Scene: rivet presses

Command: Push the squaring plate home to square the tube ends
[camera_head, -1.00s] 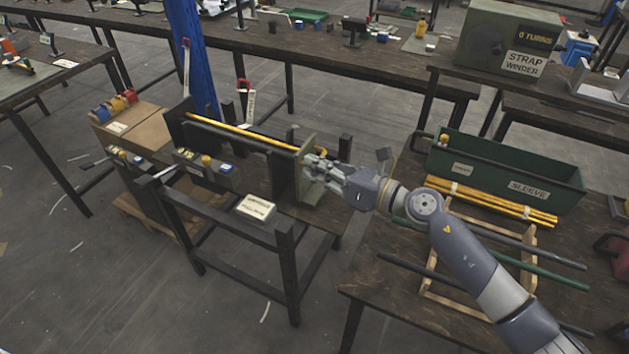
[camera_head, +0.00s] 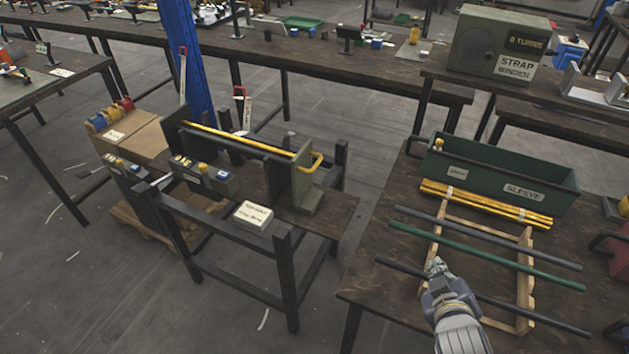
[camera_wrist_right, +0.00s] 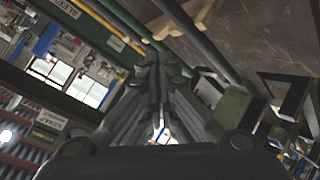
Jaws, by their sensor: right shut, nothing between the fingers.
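The squaring plate (camera_head: 305,178) is a grey-green upright plate with a yellow handle (camera_head: 317,163) on its right face. It stands at the right end of the dark press fixture (camera_head: 262,180) on a stand. Yellow tubes (camera_head: 238,138) lie along the top of the fixture, with their right ends close to the plate; I cannot tell whether they touch it. My right gripper (camera_head: 437,265) is shut and empty above the wooden rack on the right bench, well away from the plate. It also shows in the right wrist view (camera_wrist_right: 163,62). My left gripper is not in view.
The wooden rack (camera_head: 533,265) holds a green tube (camera_head: 500,256) and dark tubes (camera_head: 480,236). Yellow tubes (camera_head: 490,203) lie in front of the green SLEEVE bin (camera_head: 560,195). A floor gap separates stand and bench. A blue column (camera_head: 188,60) rises behind the fixture.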

